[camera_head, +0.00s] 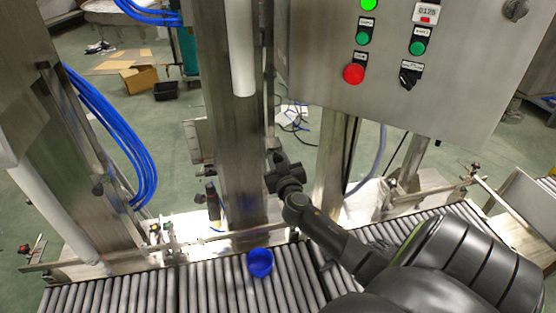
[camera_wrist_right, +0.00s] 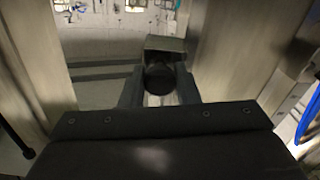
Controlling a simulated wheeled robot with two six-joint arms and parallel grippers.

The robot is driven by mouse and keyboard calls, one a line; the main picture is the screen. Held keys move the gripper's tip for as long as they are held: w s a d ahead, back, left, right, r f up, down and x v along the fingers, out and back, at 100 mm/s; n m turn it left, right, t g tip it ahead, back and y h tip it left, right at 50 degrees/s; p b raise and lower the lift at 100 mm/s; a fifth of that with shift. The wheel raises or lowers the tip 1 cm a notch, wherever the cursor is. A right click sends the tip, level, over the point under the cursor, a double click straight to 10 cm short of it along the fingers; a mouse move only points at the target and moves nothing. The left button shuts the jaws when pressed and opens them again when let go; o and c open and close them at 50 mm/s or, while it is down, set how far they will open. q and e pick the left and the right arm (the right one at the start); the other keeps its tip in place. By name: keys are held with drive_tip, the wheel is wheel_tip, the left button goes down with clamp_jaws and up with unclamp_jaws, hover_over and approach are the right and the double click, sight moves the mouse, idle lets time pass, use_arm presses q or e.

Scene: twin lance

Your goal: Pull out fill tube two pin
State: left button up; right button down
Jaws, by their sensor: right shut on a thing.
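My right gripper (camera_head: 279,165) is beside the steel column in the middle of the head view, its arm coming in from the lower right. In the right wrist view its two fingers (camera_wrist_right: 159,92) are shut on a dark round knob, the fill tube two pin (camera_wrist_right: 158,78). A grey metal block (camera_wrist_right: 166,44) sits just behind the knob. In the head view the pin is hidden by the gripper. A white tube (camera_head: 242,50) hangs by the column above the gripper, and another white tube (camera_head: 52,215) slants at the left. My left gripper is not in view.
A roller conveyor (camera_head: 215,285) runs along the front, with a blue cup (camera_head: 260,262) on it. A steel control box (camera_head: 465,75) with buttons hangs at upper right. Blue hoses (camera_head: 130,140) curve at left. Steel columns stand close around the right gripper.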

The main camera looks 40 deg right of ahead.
sight(279, 161)
drive_tip(key=shift+v, duration=0.95)
drive_tip(key=shift+f, duration=0.15)
drive_tip(key=c, duration=1.5)
unclamp_jaws()
drive_tip(key=o, duration=0.4)
drive_tip(key=shift+s+a, duration=0.1)
drive_tip(key=shift+s, duration=0.05)
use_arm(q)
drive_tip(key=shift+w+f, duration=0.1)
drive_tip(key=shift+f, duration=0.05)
use_arm(e)
drive_tip(key=shift+s+a, duration=0.25)
drive_tip(key=shift+s, duration=0.15)
use_arm(q)
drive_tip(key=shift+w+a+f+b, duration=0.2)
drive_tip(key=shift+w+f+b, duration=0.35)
drive_tip(key=shift+b, duration=0.8)
use_arm(e)
drive_tip(key=v, duration=1.6)
drive_tip(key=shift+s+r, duration=0.2)
drive_tip(key=shift+s, duration=0.05)
